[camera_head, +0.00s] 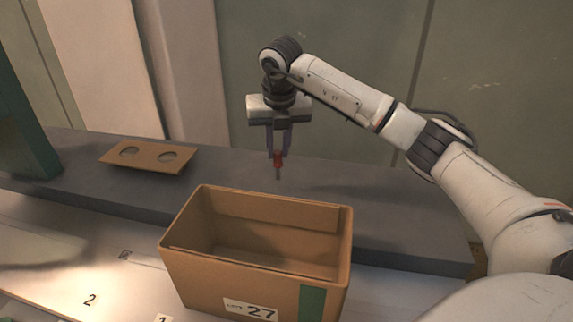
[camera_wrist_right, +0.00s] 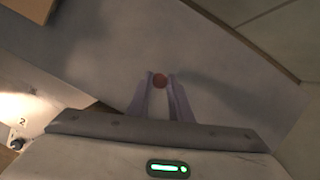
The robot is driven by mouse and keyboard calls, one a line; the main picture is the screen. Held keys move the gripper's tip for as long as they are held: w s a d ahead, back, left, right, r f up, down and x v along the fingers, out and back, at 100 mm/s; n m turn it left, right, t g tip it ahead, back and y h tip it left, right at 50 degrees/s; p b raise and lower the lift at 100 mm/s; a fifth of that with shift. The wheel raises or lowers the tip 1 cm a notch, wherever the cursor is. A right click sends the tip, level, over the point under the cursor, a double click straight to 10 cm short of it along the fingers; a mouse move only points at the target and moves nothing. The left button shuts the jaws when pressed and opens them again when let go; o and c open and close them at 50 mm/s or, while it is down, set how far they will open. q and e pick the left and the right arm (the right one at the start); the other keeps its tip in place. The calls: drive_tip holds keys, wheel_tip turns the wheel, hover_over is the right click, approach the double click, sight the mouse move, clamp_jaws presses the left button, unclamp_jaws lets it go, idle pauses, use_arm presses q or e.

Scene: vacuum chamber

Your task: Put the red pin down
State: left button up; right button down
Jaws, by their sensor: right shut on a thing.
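The red pin (camera_head: 278,159) hangs upright from my right gripper (camera_head: 279,152), its thin grey shank pointing down. The gripper points down and is shut on the pin's red head. In the head view the pin shows just beyond the far rim of the brown box, over the dark grey ledge. In the right wrist view the round top of the pin (camera_wrist_right: 159,81) sits between the two purple fingertips (camera_wrist_right: 160,84). I cannot tell how high the pin is above the ledge. My left gripper is out of view.
An open brown box (camera_head: 203,273) labelled "LOT 27" stands in front. A brown plate (camera_head: 148,157) with two round holes lies on the grey ledge (camera_head: 70,190) at left. The ledge has bare room around the pin. A wall rises behind it.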

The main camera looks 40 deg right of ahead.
sight(278, 156)
drive_tip(key=shift+f, duration=2.4)
drive_tip(key=shift+f, duration=0.15)
drive_tip(key=c, duration=1.6)
unclamp_jaws()
drive_tip(key=shift+a+r, duration=0.1)
drive_tip(key=shift+r, duration=0.45)
drive_tip(key=v, duration=1.1)
drive_tip(key=shift+s+a+r, duration=0.1)
drive_tip(key=shift+s+r, duration=0.05)
